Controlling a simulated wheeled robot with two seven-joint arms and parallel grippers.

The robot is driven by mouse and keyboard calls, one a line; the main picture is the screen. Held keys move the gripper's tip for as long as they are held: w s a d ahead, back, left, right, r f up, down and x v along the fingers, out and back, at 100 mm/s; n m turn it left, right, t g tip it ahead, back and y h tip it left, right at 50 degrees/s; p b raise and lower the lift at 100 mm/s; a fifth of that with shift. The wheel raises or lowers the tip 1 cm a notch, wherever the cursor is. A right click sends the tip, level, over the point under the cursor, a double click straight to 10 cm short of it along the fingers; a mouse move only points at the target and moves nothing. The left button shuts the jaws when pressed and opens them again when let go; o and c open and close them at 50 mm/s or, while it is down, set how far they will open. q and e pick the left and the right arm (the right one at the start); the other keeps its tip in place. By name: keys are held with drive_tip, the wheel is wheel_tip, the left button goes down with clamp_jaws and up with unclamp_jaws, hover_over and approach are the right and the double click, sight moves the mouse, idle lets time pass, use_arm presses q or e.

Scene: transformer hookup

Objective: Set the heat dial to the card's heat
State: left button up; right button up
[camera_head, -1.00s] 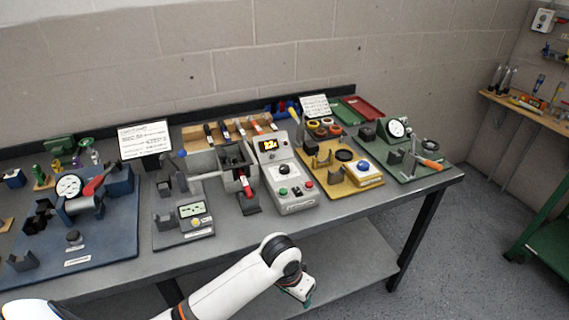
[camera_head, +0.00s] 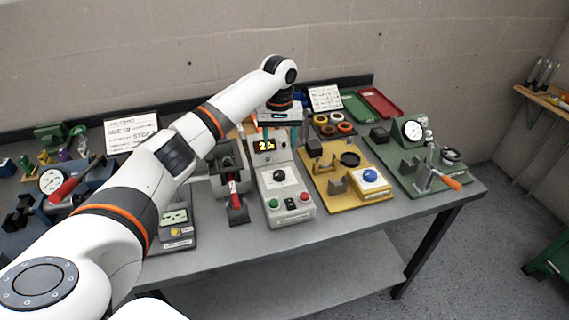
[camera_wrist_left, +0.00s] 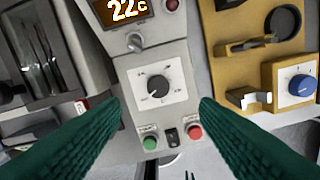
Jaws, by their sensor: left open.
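The heat dial is a black knob (camera_wrist_left: 157,86) on a white plate on a grey control box; it also shows in the head view (camera_head: 279,175). In the wrist view its pointer seems to face down and left. The box's orange display (camera_wrist_left: 124,10) reads about "22c". My left gripper (camera_head: 279,128) hangs over the box's upper part. Its two green fingers (camera_wrist_left: 160,112) are open, on either side of the dial, with nothing between them. The card (camera_head: 132,129) stands at the back left, partly behind my arm, its text too small to read surely. My right gripper is not seen.
A green button (camera_wrist_left: 150,143) and a red button (camera_wrist_left: 195,131) sit below the dial. A small grey lever (camera_wrist_left: 135,41) is above it. A yellow fixture (camera_head: 350,181) with a blue knob (camera_head: 370,175) stands to the right. Left of the box is a grey device with a red lever (camera_head: 233,190).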

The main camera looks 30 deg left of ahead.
sight(279, 173)
use_arm(q)
drive_tip(key=f, duration=0.1)
drive_tip(key=s+f+p, duration=0.1)
drive_tip(key=shift+s+f, duration=0.25)
drive_tip(key=shift+f, duration=0.05)
wheel_tip(279, 173, down, 2)
drive_tip(key=shift+w+f, duration=0.1)
drive_tip(key=f, duration=0.1)
drive_tip(key=f+p, duration=0.1)
drive_tip(key=f, duration=0.1)
drive_tip(key=shift+w+f, duration=0.1)
drive_tip(key=shift+w, duration=0.3)
drive_tip(key=shift+f, duration=1.25)
drive_tip(key=shift+c, duration=0.8)
drive_tip(key=c, duration=0.8)
drive_tip(key=shift+c, duration=0.2)
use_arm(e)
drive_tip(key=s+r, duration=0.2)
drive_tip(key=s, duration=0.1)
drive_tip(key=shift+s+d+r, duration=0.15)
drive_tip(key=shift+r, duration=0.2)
